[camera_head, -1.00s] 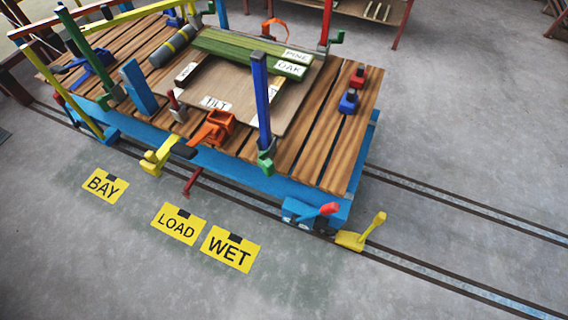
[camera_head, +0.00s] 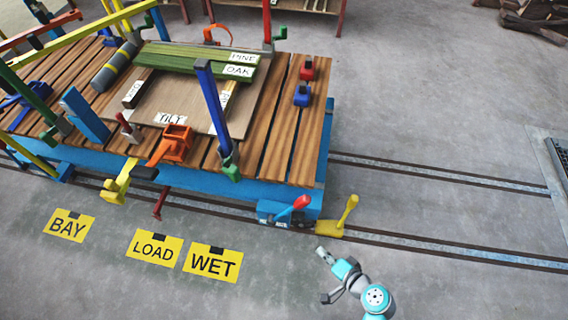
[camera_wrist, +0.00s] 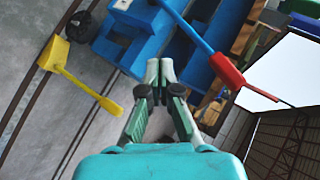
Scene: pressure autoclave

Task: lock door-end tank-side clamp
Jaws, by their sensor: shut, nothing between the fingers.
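My gripper (camera_head: 323,254) shows low in the head view, in front of the cart's near right corner. In the wrist view its fingertips (camera_wrist: 159,71) are together and empty, apart from everything around. At that corner sits a blue block with a red-tipped lever (camera_head: 297,204); the lever (camera_wrist: 230,72) also shows in the wrist view, right of the fingers. Several clamp-like fittings line the cart: an orange one (camera_head: 173,146), a yellow one (camera_head: 118,185), and a blue upright with a green foot (camera_head: 213,105). I cannot tell which is the named clamp.
A yellow wheel chock with a handle (camera_head: 330,229) sits at the rail by the corner, and shows left in the wrist view (camera_wrist: 55,55). The slatted cart (camera_head: 306,140) carries labelled boards. Floor signs (camera_head: 213,262) lie in front. Floor right of the cart is open.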

